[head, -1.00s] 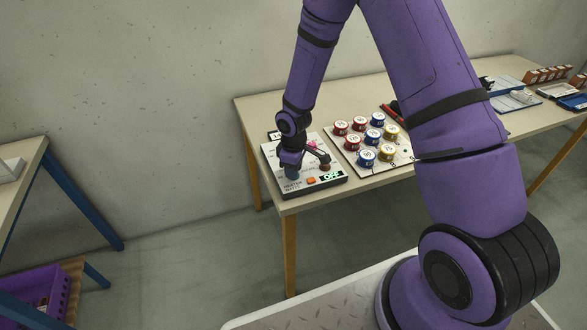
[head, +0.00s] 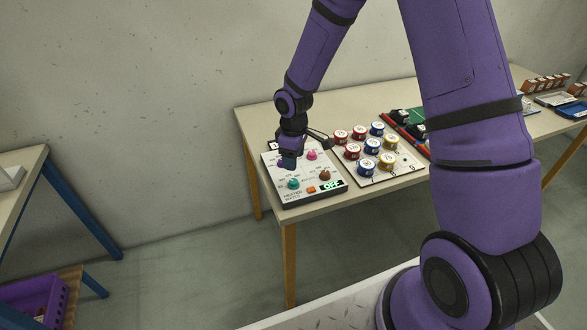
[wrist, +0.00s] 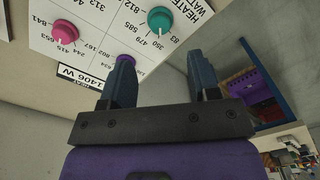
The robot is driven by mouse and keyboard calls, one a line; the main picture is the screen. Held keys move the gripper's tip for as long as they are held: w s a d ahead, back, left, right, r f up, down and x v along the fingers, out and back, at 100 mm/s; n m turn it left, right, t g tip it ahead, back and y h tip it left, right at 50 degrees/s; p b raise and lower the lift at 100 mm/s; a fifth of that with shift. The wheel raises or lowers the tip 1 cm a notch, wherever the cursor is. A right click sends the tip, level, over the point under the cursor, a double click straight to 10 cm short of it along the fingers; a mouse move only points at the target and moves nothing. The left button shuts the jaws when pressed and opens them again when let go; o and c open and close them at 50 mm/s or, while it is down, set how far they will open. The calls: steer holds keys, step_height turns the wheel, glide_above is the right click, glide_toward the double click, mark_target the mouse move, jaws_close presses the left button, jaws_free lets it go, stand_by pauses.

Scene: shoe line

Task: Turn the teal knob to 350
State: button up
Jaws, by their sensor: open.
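The teal knob (head: 293,183) sits on the front left of the white heater panel (head: 276,190). The teal knob also shows at the top of the wrist view (wrist: 160,19). There the lettering is upside down, and a small white mark by the knob lies around the 479 and 350 labels; I cannot tell the exact reading. My gripper (head: 289,164) is open and empty, behind the teal knob and apart from it. In the wrist view its two fingers (wrist: 162,77) stand wide apart, with a purple knob (wrist: 126,59) partly hidden behind the left one.
A pink knob (head: 311,155), a brown knob (head: 325,174), an orange button (head: 310,189) and a green display reading OFF (head: 331,184) share the panel. A board with several round coloured pieces (head: 388,162) lies right of it. A purple crate (head: 35,300) is at lower left.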

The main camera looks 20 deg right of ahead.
steer(key=shift+r, duration=1.2)
steer(key=s+d+r+m+t, duration=0.15)
steer(key=s+r, duration=0.25)
steer(key=r, duration=0.4)
steer(key=s+d+r+m+h, duration=0.1)
steer(key=s+d+r+m, duration=0.15)
steer(key=r, duration=0.45)
steer(key=s+d+r+m+t, duration=0.1)
steer(key=s+r, duration=0.3)
steer(key=r, duration=0.4)
steer(key=s+d+r+m+t, duration=0.1)
steer(key=s+r, duration=0.3)
steer(key=s, duration=0.5)
steer(key=s+r+m+t+y, duration=0.1)
steer(key=s+r+m, duration=0.3)
steer(key=s, duration=0.6)
steer(key=shift+d+r+t, duration=0.35)
steer(key=shift+d+r, duration=0.05)
steer(key=shift+r, duration=0.3)
steer(key=shift+w, duration=0.1)
